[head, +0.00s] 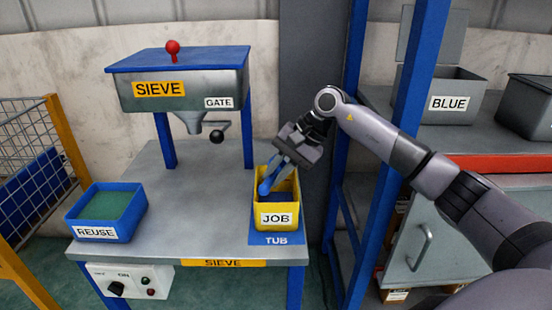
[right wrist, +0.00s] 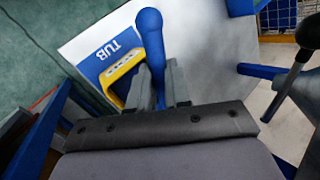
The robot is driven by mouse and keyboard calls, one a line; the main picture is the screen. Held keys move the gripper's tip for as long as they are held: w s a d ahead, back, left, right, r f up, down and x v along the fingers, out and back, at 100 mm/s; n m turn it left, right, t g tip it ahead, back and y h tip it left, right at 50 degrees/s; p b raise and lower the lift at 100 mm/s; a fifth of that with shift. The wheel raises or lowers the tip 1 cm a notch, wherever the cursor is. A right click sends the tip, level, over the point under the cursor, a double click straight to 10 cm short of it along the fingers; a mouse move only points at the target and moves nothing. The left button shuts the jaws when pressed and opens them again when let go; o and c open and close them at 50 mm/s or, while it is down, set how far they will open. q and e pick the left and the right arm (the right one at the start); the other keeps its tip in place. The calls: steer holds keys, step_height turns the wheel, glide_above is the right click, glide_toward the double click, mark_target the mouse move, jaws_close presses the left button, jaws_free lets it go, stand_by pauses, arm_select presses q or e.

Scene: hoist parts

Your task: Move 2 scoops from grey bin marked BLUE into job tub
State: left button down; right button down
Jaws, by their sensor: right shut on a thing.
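The yellow job tub (head: 289,212), labelled JOB, stands on the blue TUB mat at the right of the sieve bench; its rim shows in the right wrist view (right wrist: 122,72). Dark blue material shows inside it. My right gripper (head: 277,168) is over the tub, shut on a blue scoop (head: 266,186). The scoop points down at the tub's opening; its blue end shows in the right wrist view (right wrist: 149,35). I cannot tell whether the scoop holds anything. The grey bin marked BLUE (head: 475,101) stands on the right shelf with its lid raised. My left gripper is out of view.
The sieve (head: 178,85) stands on the bench, with a gate handle (head: 217,137) under it. A blue REUSE tray (head: 104,234) is at the bench's left. A blue shelf post (head: 408,100) stands between tub and BLUE bin. The bench middle is clear.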

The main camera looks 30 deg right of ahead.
steer(key=shift+r+g+h+p, duration=0.4)
steer(key=shift+r+g+p, duration=0.25)
steer(key=shift+p, duration=0.45)
steer(key=g+h+p, duration=0.1)
steer(key=p, duration=0.2)
steer(key=shift+r+g+h, duration=0.35)
steer(key=shift+h, duration=0.05)
steer(key=shift+n+g+h+p, duration=0.3)
steer(key=shift+g+h+p, duration=0.3)
steer(key=shift+g+p, duration=0.15)
steer(key=shift+g+h, duration=0.25)
steer(key=shift+h, duration=0.15)
steer(key=shift+g+h, duration=0.3)
steer(key=shift+h, duration=0.1)
